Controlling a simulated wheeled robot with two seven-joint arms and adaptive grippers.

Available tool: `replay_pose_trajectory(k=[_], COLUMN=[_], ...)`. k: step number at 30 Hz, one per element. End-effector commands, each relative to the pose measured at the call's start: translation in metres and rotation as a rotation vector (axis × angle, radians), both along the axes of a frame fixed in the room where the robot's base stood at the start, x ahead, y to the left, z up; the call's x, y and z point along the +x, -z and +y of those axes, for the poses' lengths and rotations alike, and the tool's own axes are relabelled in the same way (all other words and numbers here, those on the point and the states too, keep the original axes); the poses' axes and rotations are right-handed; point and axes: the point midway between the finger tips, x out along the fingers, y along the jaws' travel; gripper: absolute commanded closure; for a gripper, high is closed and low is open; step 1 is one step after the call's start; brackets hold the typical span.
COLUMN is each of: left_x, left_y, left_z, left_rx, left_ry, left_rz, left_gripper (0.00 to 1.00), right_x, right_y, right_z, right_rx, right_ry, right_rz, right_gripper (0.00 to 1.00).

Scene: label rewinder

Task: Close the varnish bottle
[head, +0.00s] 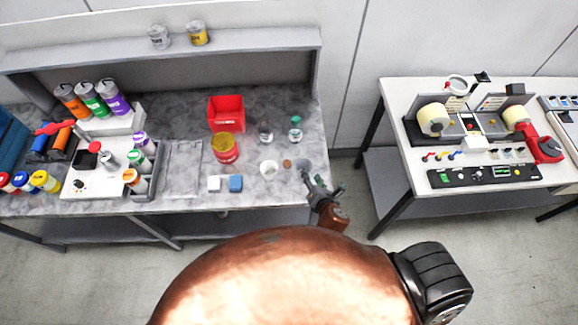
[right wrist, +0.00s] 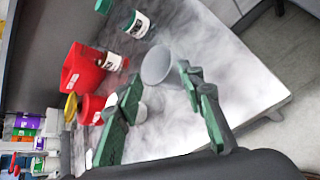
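Two small clear bottles stand near the back right of the grey marbled bench. The right one (head: 295,133) has a green cap and shows with its white label in the right wrist view (right wrist: 138,25). The left one (head: 265,134) has a dark top; I cannot tell whether that is a cap or an open neck. It shows in the right wrist view (right wrist: 113,62). I cannot read which is varnish. My left gripper is not in view.
A white cup (head: 268,168), a red jar with yellow rim (head: 223,150), a red bin (head: 226,112) and blue and white blocks (head: 236,183) stand nearby. The bench's right edge is close to my right gripper. A machine table (head: 405,160) stands across a gap.

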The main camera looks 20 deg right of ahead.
Motion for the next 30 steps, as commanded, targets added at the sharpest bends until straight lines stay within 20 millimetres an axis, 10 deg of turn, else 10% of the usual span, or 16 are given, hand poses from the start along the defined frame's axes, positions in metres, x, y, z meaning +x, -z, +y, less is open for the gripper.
replay_pose_trajectory(k=[15,30], left_x=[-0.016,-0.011], left_y=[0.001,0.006], left_z=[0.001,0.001], left_rx=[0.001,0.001], left_ry=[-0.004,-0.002], left_rz=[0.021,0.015], left_gripper=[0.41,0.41], right_x=[-0.103,-0.19], right_y=[0.02,0.046], right_z=[-0.086,-0.093], right_rx=[0.953,1.432], right_ry=[0.994,1.703], right_rz=[0.119,0.136], right_gripper=[0.64,0.64])
